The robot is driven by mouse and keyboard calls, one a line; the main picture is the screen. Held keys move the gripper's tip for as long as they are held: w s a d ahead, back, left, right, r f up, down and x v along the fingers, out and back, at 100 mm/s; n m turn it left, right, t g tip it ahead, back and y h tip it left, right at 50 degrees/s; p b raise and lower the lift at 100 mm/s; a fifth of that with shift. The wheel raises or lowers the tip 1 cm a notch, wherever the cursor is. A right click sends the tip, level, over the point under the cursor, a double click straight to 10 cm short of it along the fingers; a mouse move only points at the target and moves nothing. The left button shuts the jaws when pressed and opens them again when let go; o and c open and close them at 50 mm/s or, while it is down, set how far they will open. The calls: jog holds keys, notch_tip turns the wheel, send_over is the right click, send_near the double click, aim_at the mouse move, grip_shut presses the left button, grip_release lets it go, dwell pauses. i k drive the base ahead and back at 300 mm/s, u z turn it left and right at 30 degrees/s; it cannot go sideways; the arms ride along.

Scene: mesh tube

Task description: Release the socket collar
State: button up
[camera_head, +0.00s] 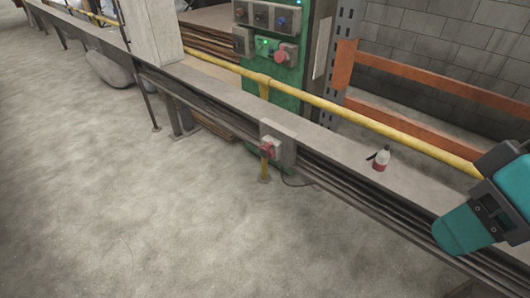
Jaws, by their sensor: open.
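A red round socket (267,149) sits on a small grey box on the front of the long rail, near the middle of the picture. A second red round fitting (282,54) sits on a grey box on the green cabinet behind. Both are too small to make out a separate collar or how it sits. Teal and dark links of my arm show at the right edge, well to the right of both fittings. No gripper fingers show in this view.
The long grey ledge (330,148) crosses the picture diagonally, with dark cables along its front. A yellow pipe (375,125) runs behind it. The concrete floor (130,200) in front is clear.

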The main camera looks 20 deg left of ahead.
aim_at(268, 147)
jog(key=u, duration=0.5)
jog(key=i, duration=1.25)
jog(key=u, duration=0.4)
